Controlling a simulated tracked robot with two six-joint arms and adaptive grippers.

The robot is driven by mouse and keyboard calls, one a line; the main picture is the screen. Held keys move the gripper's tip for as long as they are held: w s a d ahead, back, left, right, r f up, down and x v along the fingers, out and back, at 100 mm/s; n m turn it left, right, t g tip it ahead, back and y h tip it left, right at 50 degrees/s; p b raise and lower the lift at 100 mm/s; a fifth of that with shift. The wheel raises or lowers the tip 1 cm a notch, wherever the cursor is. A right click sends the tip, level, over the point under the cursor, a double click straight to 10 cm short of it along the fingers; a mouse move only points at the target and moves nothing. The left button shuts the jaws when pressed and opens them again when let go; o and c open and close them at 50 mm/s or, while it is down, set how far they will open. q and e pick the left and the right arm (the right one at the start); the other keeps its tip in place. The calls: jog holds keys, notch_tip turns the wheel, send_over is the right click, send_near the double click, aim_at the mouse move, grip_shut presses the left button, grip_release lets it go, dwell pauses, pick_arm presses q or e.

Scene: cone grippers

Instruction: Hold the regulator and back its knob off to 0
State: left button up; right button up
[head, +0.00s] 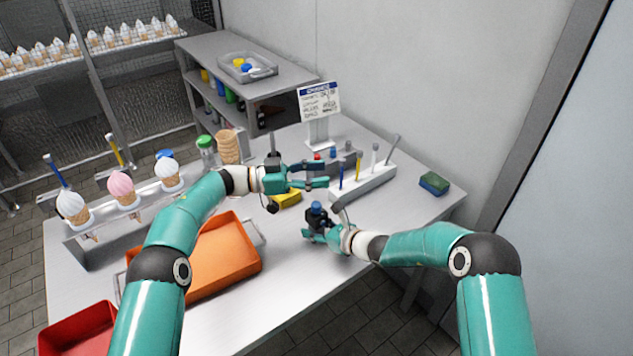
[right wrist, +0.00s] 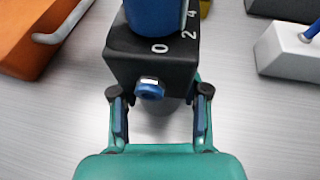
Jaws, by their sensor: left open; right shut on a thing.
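The regulator is a black block with a blue knob on top (head: 316,208), low over the front middle of the table. My right gripper (head: 318,236) is shut on it. In the right wrist view the fingers (right wrist: 159,115) are on both sides of the black body (right wrist: 150,70), with a small blue fitting on its near face. The marks 0, 2 and 4 run around the foot of the blue knob (right wrist: 155,15); its top is cut off. My left gripper (head: 325,175) is open and empty, above and behind the regulator, its fingers pointing right.
An orange tray (head: 250,262) lies left of the regulator, and a yellow block (head: 288,200) behind it. A white tool rack (head: 372,185) stands to the right. A sponge (head: 434,183) lies at the right edge. A cone stand (head: 100,240) is at left.

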pick_arm(q)
jog(key=s+d+r+n+t+h, duration=0.3)
jog(key=d+r+h, duration=0.1)
jog(key=h, duration=0.1)
jog(key=n+t+y, duration=1.1)
jog(key=t+y, duration=0.2)
jog(key=y, duration=0.7)
send_near(316, 209)
jog(key=w, duration=0.3)
jog(key=w+d, duration=0.1)
jog(key=w, duration=0.7)
jog(key=shift+w+d, duration=0.2)
jog(key=shift+d, duration=0.15)
jog(key=shift+r, duration=0.1)
jog(key=shift+c, duration=0.4)
